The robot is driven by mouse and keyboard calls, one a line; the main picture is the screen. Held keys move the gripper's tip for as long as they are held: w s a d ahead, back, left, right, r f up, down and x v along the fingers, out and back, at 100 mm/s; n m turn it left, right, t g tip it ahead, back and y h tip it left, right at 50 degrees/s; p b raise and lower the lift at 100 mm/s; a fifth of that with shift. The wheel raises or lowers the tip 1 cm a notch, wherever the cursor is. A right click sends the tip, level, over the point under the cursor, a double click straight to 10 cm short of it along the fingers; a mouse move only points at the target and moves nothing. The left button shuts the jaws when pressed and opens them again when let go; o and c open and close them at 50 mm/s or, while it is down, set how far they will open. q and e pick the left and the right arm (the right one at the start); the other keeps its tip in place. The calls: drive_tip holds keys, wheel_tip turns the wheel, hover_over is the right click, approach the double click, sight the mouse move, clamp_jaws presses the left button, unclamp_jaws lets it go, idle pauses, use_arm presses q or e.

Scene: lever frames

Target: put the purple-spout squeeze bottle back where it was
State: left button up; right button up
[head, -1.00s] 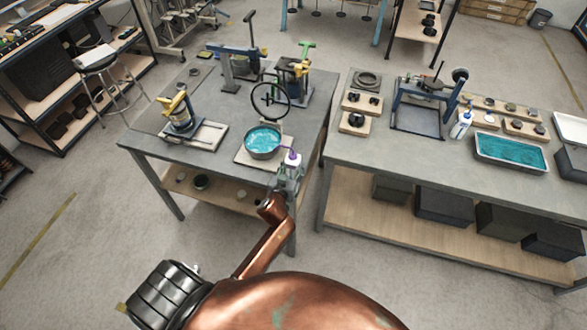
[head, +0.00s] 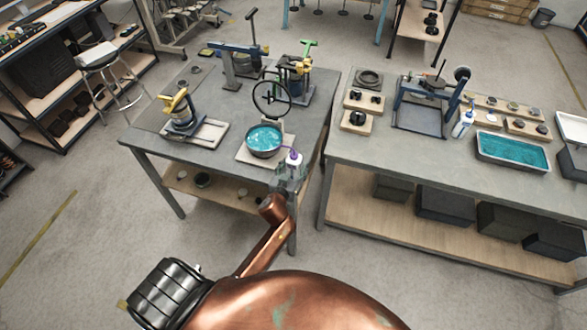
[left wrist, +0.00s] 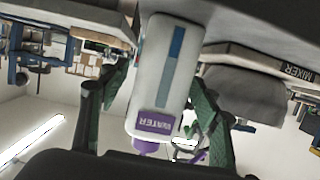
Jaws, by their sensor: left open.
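The purple-spout squeeze bottle (head: 293,158) is at the front right corner of the left workbench (head: 232,172). Its lower part is hidden by my left gripper (head: 288,178) in the head view. In the left wrist view, which is upside down, the white bottle (left wrist: 163,70) has a blue stripe and a purple label reading WATER. There my left gripper (left wrist: 155,88) is open, with a finger on each side of the bottle. A gap shows beside it. I cannot tell whether its base touches the bench. My right gripper is in neither view.
A pan of teal liquid (head: 264,139) sits just behind the bottle, with a black handwheel (head: 271,99) beyond. A press on a board (head: 181,117) stands to the left. Another squeeze bottle (head: 463,124) and a teal tray (head: 512,150) are on the right bench.

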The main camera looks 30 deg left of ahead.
use_arm(q)
drive_tip(key=v, duration=1.2)
drive_tip(key=shift+r, duration=0.2)
drive_tip(key=shift+f, duration=0.1)
drive_tip(key=s+d+f+m+g+h, duration=0.1)
drive_tip(key=s+f+g, duration=0.1)
drive_tip(key=f, duration=0.8)
drive_tip(key=s+d+f+m+g+h, duration=0.1)
drive_tip(key=f, duration=0.8)
drive_tip(key=s+d+f+m+g+h, duration=0.1)
drive_tip(key=s+f+g, duration=0.1)
drive_tip(key=s+f, duration=0.65)
drive_tip(key=s+f+g, duration=0.2)
drive_tip(key=s+f, duration=0.2)
drive_tip(key=f, duration=0.9)
drive_tip(key=s+f+g, duration=0.2)
drive_tip(key=s+f, duration=0.3)
drive_tip(key=s, duration=0.5)
drive_tip(key=s+a+f+g, duration=0.1)
drive_tip(key=s+f, duration=0.4)
drive_tip(key=s, duration=0.6)
drive_tip(key=s+a+f+m+g, duration=0.1)
drive_tip(key=s+f+g, duration=0.2)
drive_tip(key=s+f, duration=0.3)
drive_tip(key=s, duration=0.4)
drive_tip(key=shift+s+h, duration=0.2)
drive_tip(key=shift+h, duration=0.1)
drive_tip(key=shift+w+f, duration=0.1)
drive_tip(key=shift+f, duration=0.05)
drive_tip(key=shift+c, duration=0.6)
